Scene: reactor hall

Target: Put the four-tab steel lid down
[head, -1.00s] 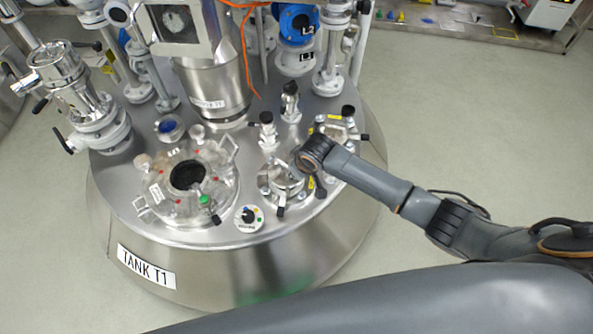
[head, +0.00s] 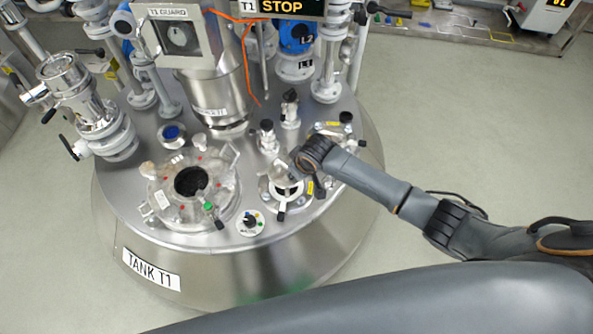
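My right arm comes in from the right over the steel top of tank T1 (head: 130,205). Its dark wrist hides most of the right gripper (head: 296,171), which points down at a small round clamped port (head: 283,192). I cannot tell whether its fingers are open or shut. A pale round area shows inside the port's ring, partly covered by the gripper. I cannot clearly make out the four-tab steel lid; it may be hidden under the wrist. My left gripper is not in view.
A large round manway (head: 192,185) with a dark opening and clamps lies to the left. A dial (head: 250,222), upright valves (head: 268,138) and a second small port (head: 335,138) crowd the gripper. A STOP sign (head: 283,6) hangs at the back. Open floor lies right.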

